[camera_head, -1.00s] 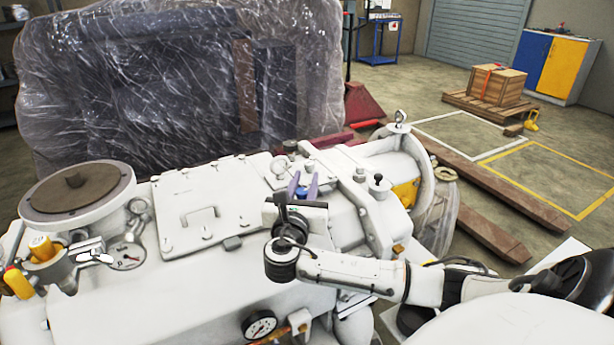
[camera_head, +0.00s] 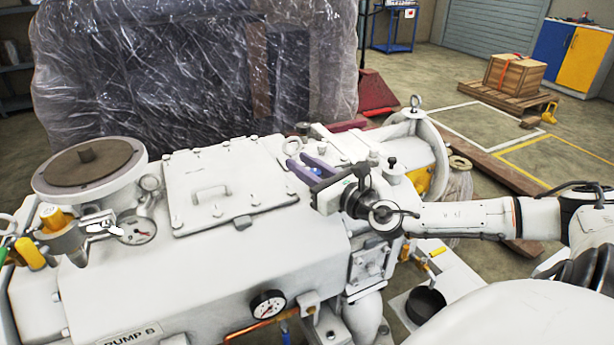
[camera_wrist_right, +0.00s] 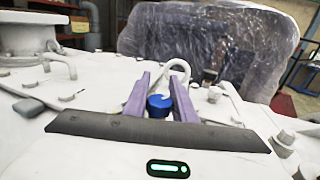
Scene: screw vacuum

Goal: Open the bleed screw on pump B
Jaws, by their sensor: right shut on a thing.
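The white pump (camera_head: 300,235) fills the front of the head view, with a plate (camera_head: 130,335) reading PUMP and a last character that looks like B or 6. A small blue knob (camera_head: 317,171), likely the bleed screw, is on its top near the lifting ring (camera_head: 292,146). My right gripper (camera_head: 304,165) has its two purple fingers around the knob. The right wrist view also shows the blue knob (camera_wrist_right: 160,104) between the fingers of the gripper (camera_wrist_right: 160,95). The knob's lower part and threads are hidden. My left gripper is not in view.
A pressure gauge (camera_head: 267,303) is on the pump's front. A round flange (camera_head: 89,172), yellow fittings (camera_head: 53,218) and another gauge (camera_head: 137,231) are at left. A plastic-wrapped machine (camera_head: 195,75) stands behind. A black cup (camera_head: 425,303) is at lower right.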

